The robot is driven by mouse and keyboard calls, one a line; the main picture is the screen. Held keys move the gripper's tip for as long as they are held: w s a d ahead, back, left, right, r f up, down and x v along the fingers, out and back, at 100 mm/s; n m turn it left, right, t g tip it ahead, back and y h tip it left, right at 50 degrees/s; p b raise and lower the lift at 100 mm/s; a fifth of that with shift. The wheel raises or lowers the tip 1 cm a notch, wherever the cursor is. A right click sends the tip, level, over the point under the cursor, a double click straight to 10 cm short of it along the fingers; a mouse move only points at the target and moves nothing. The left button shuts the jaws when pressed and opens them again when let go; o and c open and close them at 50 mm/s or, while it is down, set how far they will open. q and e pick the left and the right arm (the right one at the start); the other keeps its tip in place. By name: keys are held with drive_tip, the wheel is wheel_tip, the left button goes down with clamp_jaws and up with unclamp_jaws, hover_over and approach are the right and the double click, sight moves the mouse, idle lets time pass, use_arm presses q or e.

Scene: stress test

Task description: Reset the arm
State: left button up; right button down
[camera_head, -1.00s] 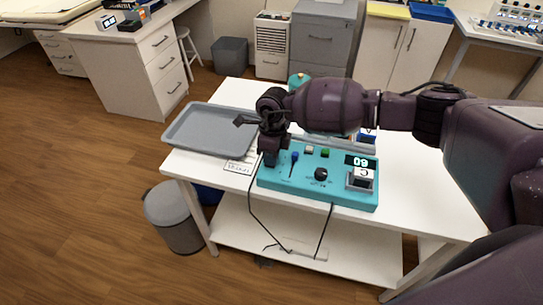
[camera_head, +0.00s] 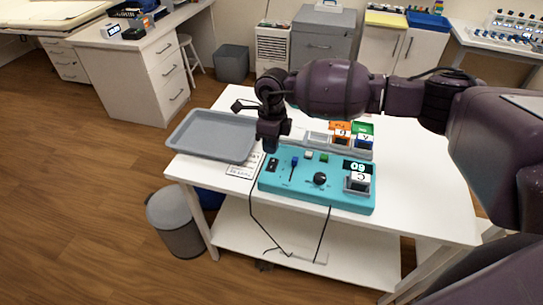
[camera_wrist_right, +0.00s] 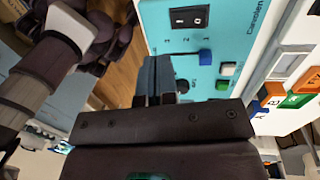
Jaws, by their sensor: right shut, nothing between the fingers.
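My right arm reaches in from the right in the head view. Its dark gripper (camera_head: 270,146) points down above the back left corner of the teal console (camera_head: 310,200), near the black rocker switch. The fingers are shut and empty. In the right wrist view the shut fingers (camera_wrist_right: 155,78) show beside the teal panel (camera_wrist_right: 205,12), with the rocker switch (camera_wrist_right: 190,16) marked I and O close by. My left gripper is out of view.
A grey tray (camera_head: 190,142) lies left of the console on the white table (camera_head: 420,190). Orange (camera_head: 340,128) and green (camera_head: 362,127) blocks sit in holders behind it. A grey bin (camera_head: 175,225) stands by the table. The table's right side is clear.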

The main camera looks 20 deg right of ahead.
wheel_tip(320, 180, up, 6)
drive_tip(key=shift+s+a, duration=0.15)
drive_tip(key=shift+s, duration=0.05)
drive_tip(key=shift+a, duration=0.1)
